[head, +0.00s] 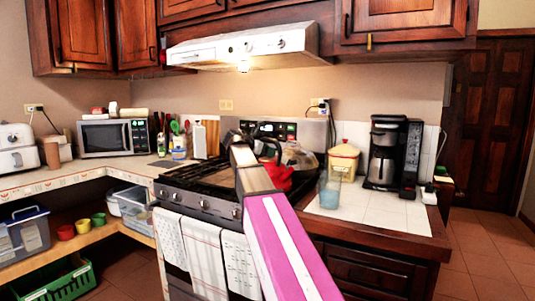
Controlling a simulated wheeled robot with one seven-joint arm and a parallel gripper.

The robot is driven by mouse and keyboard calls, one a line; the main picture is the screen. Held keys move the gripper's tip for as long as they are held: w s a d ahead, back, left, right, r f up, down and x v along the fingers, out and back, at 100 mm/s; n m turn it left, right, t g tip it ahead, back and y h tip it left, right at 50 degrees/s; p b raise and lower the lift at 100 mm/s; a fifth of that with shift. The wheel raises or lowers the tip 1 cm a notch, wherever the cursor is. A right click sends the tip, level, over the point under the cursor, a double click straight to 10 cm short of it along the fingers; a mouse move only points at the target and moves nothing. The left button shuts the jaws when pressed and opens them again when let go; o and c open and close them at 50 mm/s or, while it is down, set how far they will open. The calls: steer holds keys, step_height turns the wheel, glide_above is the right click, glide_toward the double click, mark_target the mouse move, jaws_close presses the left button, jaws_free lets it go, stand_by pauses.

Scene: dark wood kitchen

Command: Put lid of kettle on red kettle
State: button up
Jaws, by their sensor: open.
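The red kettle (279,179) stands on the right part of the stove (197,204), with a black handle (270,130) arching above it. My magenta and white arm hides its left side. My gripper (232,137) is small and dark at the far end of the arm, over the stove and just left of the kettle's handle. It is open, and I see nothing held in it. I cannot pick out the kettle's lid; the kettle's top is partly hidden and too small to tell.
A shiny pot-like thing (301,158) is behind the kettle. A blue glass (330,190), a cream canister (343,161) and a coffee maker (393,154) stand on the right counter. A range hood (243,47) hangs above. Towels (201,250) hang on the stove's front.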

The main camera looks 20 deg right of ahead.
steer(key=v, duration=1.1)
